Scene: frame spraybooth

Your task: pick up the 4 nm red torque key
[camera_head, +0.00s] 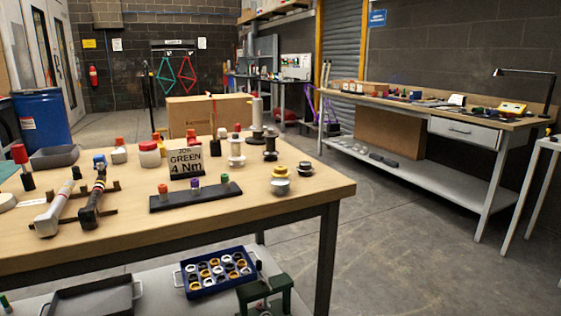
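A black rack (195,198) lies near the front middle of the wooden table (255,212). Three small keys stand in it: one with an orange-red top (163,189) at the left, a purple one (196,183) in the middle and a green one (224,179) at the right. No torque marking is readable on them. Neither gripper is in view.
Two long-handled tools (92,205) lie on a holder left of the rack. Bottles and jars, including a red-lidded jar (149,154), stand behind. Stacked yellow-topped parts (280,180) sit to the right. A blue tray (218,271) is below. The floor to the right is clear.

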